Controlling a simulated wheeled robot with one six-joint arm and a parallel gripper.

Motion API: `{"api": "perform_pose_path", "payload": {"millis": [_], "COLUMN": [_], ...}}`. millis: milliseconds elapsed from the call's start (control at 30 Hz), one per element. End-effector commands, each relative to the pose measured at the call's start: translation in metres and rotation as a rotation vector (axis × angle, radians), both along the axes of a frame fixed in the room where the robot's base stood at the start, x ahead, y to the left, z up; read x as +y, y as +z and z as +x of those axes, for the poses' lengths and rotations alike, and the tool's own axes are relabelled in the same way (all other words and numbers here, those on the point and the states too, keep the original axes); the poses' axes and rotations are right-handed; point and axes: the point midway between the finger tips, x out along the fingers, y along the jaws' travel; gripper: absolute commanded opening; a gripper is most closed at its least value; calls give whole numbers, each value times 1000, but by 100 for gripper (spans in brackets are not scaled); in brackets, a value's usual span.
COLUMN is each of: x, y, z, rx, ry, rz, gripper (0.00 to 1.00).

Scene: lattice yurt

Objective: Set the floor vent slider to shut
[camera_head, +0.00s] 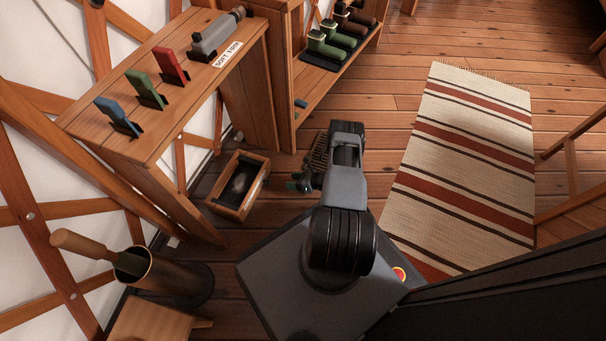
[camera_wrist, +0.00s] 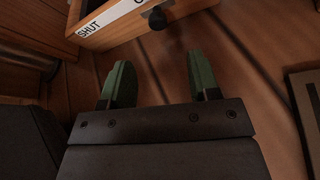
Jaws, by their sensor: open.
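The floor vent (camera_head: 216,208) is a low wooden box with a dark inside, on the floor left of my gripper in the head view. In the wrist view its wooden edge (camera_wrist: 112,38) crosses the top. A white label reading SHUT (camera_wrist: 89,29) is on its left part, and a cut-off label starting with O is to the right. The dark round slider knob (camera_wrist: 157,18) sticks out below the cut-off label, right of SHUT. My gripper (camera_wrist: 159,82) is open and empty, its green fingers apart, short of the knob. It also shows in the head view (camera_head: 300,182).
A wooden shelf (camera_head: 165,120) with coloured levers stands behind and left of the vent. A dark metal bin (camera_head: 165,275) with a wooden-handled tool stands front left, beside a small stool (camera_head: 150,322). A striped rug (camera_head: 465,165) lies right on open floor.

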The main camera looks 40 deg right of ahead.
Motion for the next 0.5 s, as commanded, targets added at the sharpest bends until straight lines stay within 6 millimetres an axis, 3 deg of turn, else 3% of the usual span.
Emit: {"api": "perform_pose_path", "payload": {"millis": [67,233,367,500], "x": [-8,15,30,36], "y": [7,-3,2,31], "z": [-3,-30,-52,-62], "rx": [-2,5,12,-8], "ry": [4,154,271,412], "rz": [-2,-55,-71,-115], "gripper": [56,56,56,56]}}
